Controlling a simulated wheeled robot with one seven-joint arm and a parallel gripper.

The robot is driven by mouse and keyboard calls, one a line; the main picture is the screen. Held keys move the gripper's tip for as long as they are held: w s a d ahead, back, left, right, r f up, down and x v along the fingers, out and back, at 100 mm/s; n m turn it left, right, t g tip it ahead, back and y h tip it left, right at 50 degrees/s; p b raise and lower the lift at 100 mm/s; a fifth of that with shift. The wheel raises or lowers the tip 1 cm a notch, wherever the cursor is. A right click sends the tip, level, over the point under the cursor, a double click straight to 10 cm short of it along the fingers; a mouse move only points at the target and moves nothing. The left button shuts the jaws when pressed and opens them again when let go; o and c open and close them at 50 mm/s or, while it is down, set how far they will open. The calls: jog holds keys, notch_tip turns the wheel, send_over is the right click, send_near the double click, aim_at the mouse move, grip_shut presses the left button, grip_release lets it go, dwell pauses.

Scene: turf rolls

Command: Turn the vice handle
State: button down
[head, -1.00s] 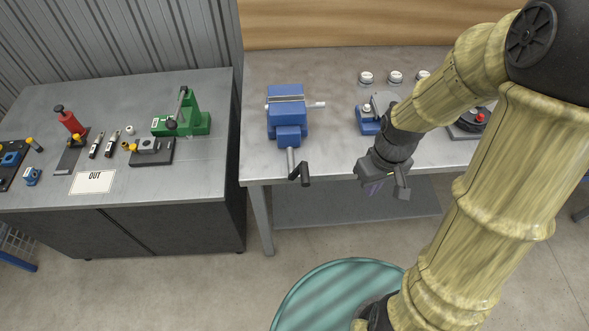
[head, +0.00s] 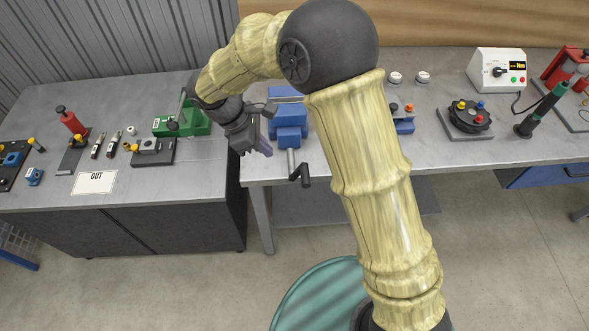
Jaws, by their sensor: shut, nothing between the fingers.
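The blue vice (head: 291,115) stands at the left front of the right-hand metal bench in the head view. My arm hides part of its top and right side. Its dark handle (head: 300,174) hangs from the screw at the front, past the bench edge, with the crank end to the right and low. My gripper (head: 266,148) is shut and empty. In the picture it is just left of the vice's front and the handle, apart from the handle.
A black rotary fixture (head: 468,117) and a white meter box (head: 497,71) stand further right. Floor in front is clear.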

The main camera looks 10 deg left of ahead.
jog(key=shift+s+a, duration=0.1)
jog(key=shift+f, duration=0.1)
jog(key=p, duration=0.4)
send_near(295, 172)
jog(key=s+d, duration=0.2)
jog(key=s, duration=0.2)
jog(key=d+f, duration=0.1)
jog(key=d, duration=0.1)
jog(key=d+f+p, duration=0.1)
jog(key=shift+w+f, duration=0.25)
jog(key=shift+f, duration=0.15)
jog(key=shift+a, duration=0.1)
